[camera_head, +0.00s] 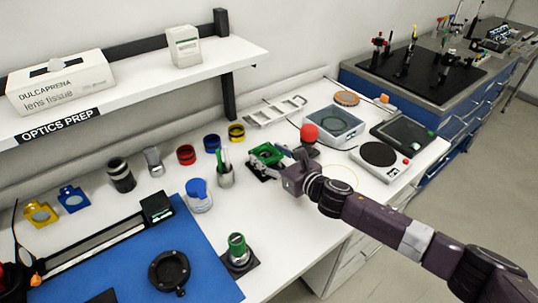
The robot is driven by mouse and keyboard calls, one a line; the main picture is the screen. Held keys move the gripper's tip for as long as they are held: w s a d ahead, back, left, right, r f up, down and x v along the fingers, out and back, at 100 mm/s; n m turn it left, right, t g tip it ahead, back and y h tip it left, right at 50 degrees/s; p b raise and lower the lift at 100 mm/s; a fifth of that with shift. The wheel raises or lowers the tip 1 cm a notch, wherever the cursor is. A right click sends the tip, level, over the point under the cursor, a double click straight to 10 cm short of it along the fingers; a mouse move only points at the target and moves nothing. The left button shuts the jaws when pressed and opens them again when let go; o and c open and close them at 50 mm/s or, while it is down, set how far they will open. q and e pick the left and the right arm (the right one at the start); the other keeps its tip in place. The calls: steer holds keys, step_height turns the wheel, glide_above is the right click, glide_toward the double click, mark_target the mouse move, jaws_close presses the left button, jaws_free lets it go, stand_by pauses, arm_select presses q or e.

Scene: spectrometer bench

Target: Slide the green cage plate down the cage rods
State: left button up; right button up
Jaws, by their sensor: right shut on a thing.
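The green cage plate (267,153) is in the upper middle of the head view, above the white bench top. My right gripper (264,169) reaches in from the right and is shut on the plate, its dark fingers close against it. The cage rods are too small or hidden for me to make out, so I cannot tell how the plate sits on them.
A blue mat (215,275) covers the front left. A round-plate device (379,155) is to the right. Bare white bench lies in front.

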steer(key=shift+f, duration=0.2)
steer(key=shift+f+b, duration=0.95)
steer(key=shift+f, duration=0.05)
steer(key=o, duration=1.4)
steer(key=v, duration=1.2)
